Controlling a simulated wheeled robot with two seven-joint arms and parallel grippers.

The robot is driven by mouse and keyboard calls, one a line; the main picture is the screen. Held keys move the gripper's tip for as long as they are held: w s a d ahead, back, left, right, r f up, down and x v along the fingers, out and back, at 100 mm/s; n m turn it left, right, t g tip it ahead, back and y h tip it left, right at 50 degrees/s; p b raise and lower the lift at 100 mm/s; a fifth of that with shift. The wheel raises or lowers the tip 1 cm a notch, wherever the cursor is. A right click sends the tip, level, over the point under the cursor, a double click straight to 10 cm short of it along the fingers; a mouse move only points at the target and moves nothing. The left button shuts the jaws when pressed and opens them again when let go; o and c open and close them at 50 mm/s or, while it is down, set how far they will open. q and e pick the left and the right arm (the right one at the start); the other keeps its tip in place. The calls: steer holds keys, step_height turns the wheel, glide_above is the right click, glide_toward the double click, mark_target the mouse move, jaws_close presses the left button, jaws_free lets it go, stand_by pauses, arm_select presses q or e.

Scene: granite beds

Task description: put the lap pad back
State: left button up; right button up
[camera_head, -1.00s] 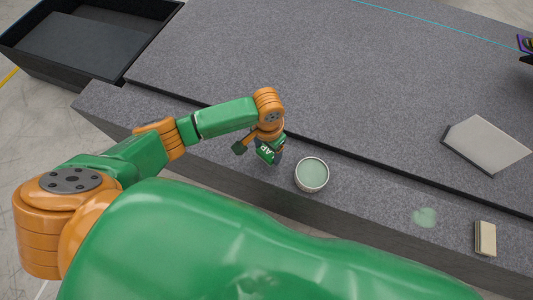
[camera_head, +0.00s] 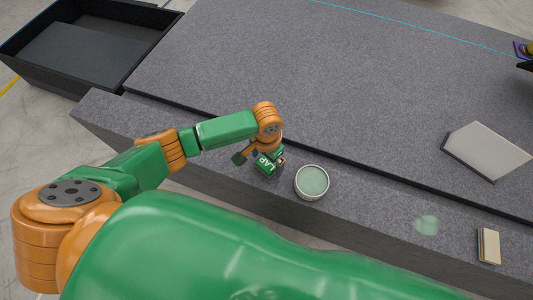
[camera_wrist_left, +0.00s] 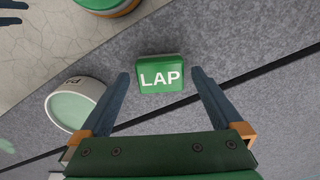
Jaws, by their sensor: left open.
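The lap pad is a green block lettered LAP in white, lying on the grey granite ledge in the head view (camera_head: 266,164) and in the left wrist view (camera_wrist_left: 160,74). My left gripper (camera_wrist_left: 159,78) is open, its dark fingertips on either side of the pad with a gap at each side. In the head view the left gripper (camera_head: 263,157) is mostly hidden by its wrist. Two dark fingers, apparently my right gripper (camera_wrist_left: 12,13), are cut off at the wrist view's upper left corner; the head view does not show it.
A round tin (camera_head: 312,182) of pale green stuff stands close right of the pad. Farther right are a pale green smear (camera_head: 427,225) and a small tan block (camera_head: 488,245). A light plate (camera_head: 485,150) lies on the raised granite slab (camera_head: 340,80). A black bin (camera_head: 90,50) is upper left.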

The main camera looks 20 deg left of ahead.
mark_target(267, 164)
arm_select(q)
step_height(267, 164, up, 11)
steer(key=p, duration=0.1)
steer(key=shift+p, duration=0.4)
steer(key=shift+f, duration=0.1)
